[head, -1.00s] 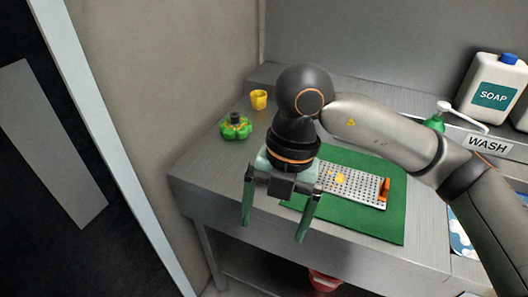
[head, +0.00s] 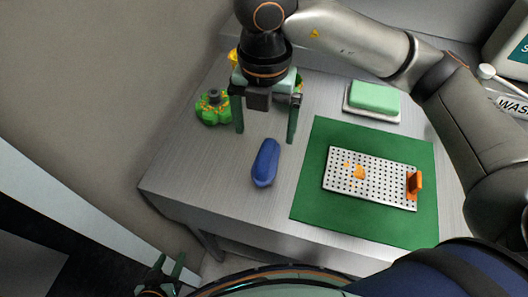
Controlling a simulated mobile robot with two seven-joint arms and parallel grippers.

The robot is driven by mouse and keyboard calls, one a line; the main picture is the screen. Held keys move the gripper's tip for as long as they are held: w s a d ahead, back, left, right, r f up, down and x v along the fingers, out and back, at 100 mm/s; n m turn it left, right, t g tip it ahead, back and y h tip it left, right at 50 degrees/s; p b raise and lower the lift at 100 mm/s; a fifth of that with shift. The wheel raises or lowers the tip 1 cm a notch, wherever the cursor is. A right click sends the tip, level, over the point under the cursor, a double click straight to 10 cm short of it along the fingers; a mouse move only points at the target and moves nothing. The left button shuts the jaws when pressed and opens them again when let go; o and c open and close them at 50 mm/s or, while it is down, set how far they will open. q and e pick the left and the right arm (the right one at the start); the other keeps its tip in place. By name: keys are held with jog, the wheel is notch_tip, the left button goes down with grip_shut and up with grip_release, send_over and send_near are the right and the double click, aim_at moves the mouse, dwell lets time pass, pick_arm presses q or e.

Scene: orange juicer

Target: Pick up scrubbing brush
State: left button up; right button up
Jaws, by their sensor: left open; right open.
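A blue, elongated, rounded thing (head: 265,163) lies on the metal counter, left of the green mat; it looks like the scrubbing brush, though no bristles show. My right gripper (head: 266,136) hangs open and empty above the counter, its fingers pointing down. In the picture the blue thing is just below the gap between the fingertips, apart from them. My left gripper (head: 167,268) is open and empty at the bottom left, off the counter's front edge.
A green lobed thing with a dark knob (head: 212,106) stands left of my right gripper. A yellow cup (head: 233,58) is partly hidden behind it. A perforated tray (head: 345,180) lies on the green mat (head: 313,205). A green sponge (head: 374,97) sits behind. The counter's front left is clear.

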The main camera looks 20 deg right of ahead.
aim_at(266, 152)
notch_tip(266, 152, down, 4)
jog(key=f, duration=0.3)
jog(key=f+p, duration=0.1)
jog(key=f, duration=0.1)
jog(key=shift+w+d+f, duration=0.1)
jog(key=shift+d+f, duration=0.15)
jog(key=shift+f, duration=0.05)
grip_shut()
dwell(0.6)
jog(key=shift+r, duration=0.15)
jog(key=shift+r, duration=0.65)
jog(key=s+d+r, duration=0.3)
jog(key=s+r, duration=0.8)
jog(key=s, duration=0.2)
jog(key=shift+s+r+b, duration=0.25)
jog(key=shift+s+b, duration=0.1)
